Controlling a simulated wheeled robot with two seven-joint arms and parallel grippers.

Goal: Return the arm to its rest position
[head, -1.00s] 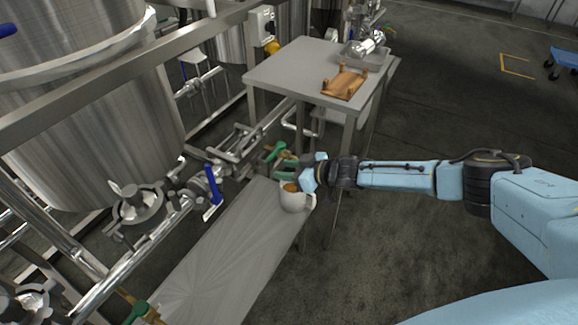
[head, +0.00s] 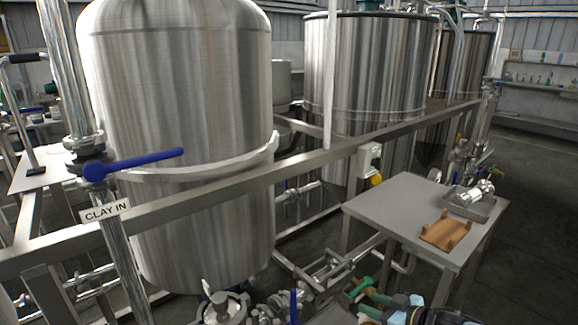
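My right gripper (head: 380,304) is at the bottom edge, right of centre. Its dark wrist and pale blue parts are cut off by the frame. My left gripper is not in view.
A large steel tank (head: 190,130) stands behind a metal rail. A blue-handled valve (head: 135,163) and a CLAY IN label (head: 106,211) are at the left. The side table bears a wooden stand (head: 446,232) and a metal tray (head: 472,205). Pipework fills the bottom centre.

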